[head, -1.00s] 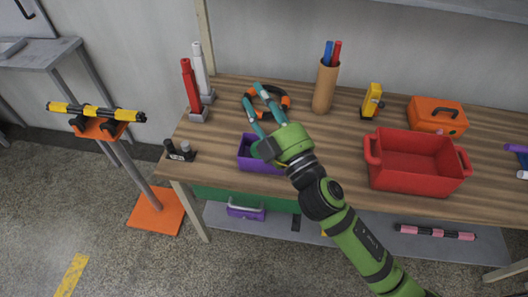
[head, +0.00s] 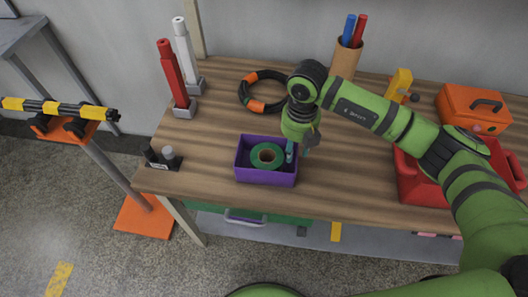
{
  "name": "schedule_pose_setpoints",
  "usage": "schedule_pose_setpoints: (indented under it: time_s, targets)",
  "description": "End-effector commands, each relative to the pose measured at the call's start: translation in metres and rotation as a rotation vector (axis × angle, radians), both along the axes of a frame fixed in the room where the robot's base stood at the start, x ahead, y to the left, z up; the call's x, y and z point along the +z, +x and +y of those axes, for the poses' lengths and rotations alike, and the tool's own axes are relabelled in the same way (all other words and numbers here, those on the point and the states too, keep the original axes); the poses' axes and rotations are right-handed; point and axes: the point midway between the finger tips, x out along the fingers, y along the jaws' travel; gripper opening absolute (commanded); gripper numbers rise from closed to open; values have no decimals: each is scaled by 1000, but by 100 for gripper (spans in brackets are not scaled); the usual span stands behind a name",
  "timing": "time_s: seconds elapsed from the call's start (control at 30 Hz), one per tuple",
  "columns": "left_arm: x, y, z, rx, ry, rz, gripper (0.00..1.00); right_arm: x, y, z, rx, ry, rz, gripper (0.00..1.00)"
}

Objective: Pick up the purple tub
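The purple tub (head: 266,178) stands upright on the wooden table near its front edge, with a green tape roll (head: 267,156) inside it. My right gripper (head: 299,152) reaches down at the tub's right side. One teal finger shows inside the tub by the right wall, and the other is just outside it. The wrist partly hides the fingers, so I cannot tell whether they press on the wall. My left gripper is not in view.
A black and orange hose ring (head: 264,92) lies behind the tub. Red (head: 172,74) and white (head: 184,49) cylinders stand at the back left. A red crate (head: 420,183) sits at the right, partly behind my arm.

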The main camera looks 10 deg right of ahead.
Motion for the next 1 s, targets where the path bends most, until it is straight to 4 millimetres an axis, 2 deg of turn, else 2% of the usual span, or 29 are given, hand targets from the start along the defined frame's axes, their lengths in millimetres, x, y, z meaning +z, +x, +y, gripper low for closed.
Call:
schedule_pose_setpoints:
  time_s: [0.07, 0.13, 0.3, 0.4, 0.47, 0.6, 0.7, 0.83, 0.87, 0.9, 0.93, 0.97, 1.0]
  targets:
    - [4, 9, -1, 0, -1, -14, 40, -5, 0, -3, -4, -10, 4, 37]
    - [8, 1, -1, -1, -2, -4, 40, -11, -1, -3, -4, -11, 6, 37]
    - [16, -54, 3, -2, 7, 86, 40, -29, 3, -3, -4, -10, 7, 37]
    - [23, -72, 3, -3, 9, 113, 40, -43, 7, -3, -3, -9, 6, 37]
    - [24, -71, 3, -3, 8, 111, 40, -54, 7, -3, -1, -7, 7, 37]
    - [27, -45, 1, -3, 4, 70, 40, -67, 7, -3, -1, -6, 4, 37]
    - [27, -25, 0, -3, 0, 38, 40, -69, 7, -3, 0, -6, 2, 37]
    - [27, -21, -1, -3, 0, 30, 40, -69, 8, -3, 1, -6, 2, 37]
    - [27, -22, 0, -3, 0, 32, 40, -69, 8, -3, 1, -6, 2, 33]
    - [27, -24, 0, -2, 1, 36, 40, -69, 8, -3, 1, -6, 2, 17]
    - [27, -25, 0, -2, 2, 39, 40, -69, 8, -3, 0, -6, 2, 5]
    - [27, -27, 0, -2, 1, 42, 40, -69, 8, -3, 1, -6, 2, 0]
    - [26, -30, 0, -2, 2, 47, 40, -69, 8, -3, 0, -6, 2, 0]
